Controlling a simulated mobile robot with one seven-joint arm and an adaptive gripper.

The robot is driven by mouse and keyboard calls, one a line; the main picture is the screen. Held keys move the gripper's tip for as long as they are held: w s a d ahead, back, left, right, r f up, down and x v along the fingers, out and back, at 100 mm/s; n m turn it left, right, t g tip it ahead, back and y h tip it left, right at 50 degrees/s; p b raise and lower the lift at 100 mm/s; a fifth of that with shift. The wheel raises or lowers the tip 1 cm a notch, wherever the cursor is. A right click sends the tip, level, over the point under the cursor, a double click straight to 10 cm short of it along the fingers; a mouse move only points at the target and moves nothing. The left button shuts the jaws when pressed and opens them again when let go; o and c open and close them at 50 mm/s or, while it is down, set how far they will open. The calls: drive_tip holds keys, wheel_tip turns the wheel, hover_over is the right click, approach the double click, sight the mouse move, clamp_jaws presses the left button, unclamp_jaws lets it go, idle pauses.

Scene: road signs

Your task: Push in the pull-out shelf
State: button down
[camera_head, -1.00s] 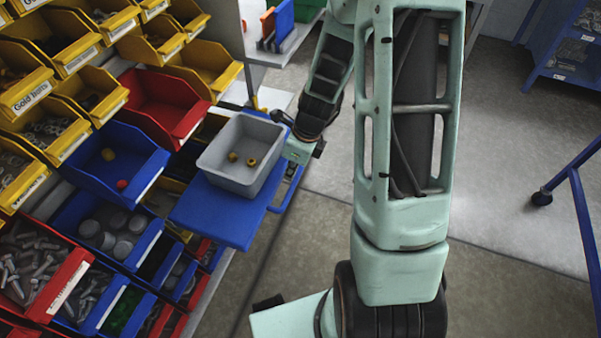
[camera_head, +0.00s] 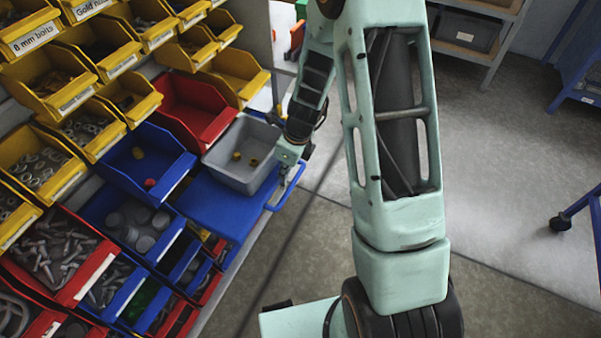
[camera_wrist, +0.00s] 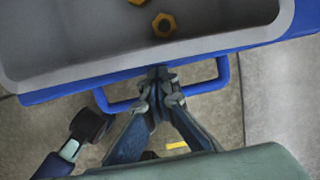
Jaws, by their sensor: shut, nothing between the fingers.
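The blue pull-out shelf (camera_head: 205,210) sticks out from the bin rack at the left. A grey bin (camera_head: 232,177) stands on it, with gold nuts inside. The shelf has a blue handle (camera_head: 290,188) along its front edge, also seen in the wrist view (camera_wrist: 221,86). My gripper (camera_wrist: 158,80) is at the middle of this handle, its fingertips close to the shelf's front edge. The fingers are shut with nothing between them. In the head view my gripper is mostly hidden by my wrist; contact with the shelf is hard to tell.
Yellow, red and blue bins with bolts and nuts fill the rack; a red bin (camera_head: 195,105) and a blue bin (camera_head: 145,160) border the shelf. Open floor (camera_head: 500,200) lies to the right. A blue cart leg (camera_head: 575,212) stands at the right edge.

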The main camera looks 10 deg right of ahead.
sight(244, 160)
drive_tip(key=w+a+p, duration=0.1)
drive_tip(key=w+a, duration=0.1)
drive_tip(key=a, duration=0.1)
drive_tip(key=w+a+p, duration=0.2)
drive_tip(key=w+a, duration=0.1)
drive_tip(key=a, duration=0.1)
drive_tip(key=w+a+p, duration=0.2)
drive_tip(key=w+a, duration=0.1)
drive_tip(key=shift+w+a, duration=0.1)
drive_tip(key=shift+a, duration=0.2)
drive_tip(key=shift+d+f, duration=0.1)
drive_tip(key=shift+d, duration=0.05)
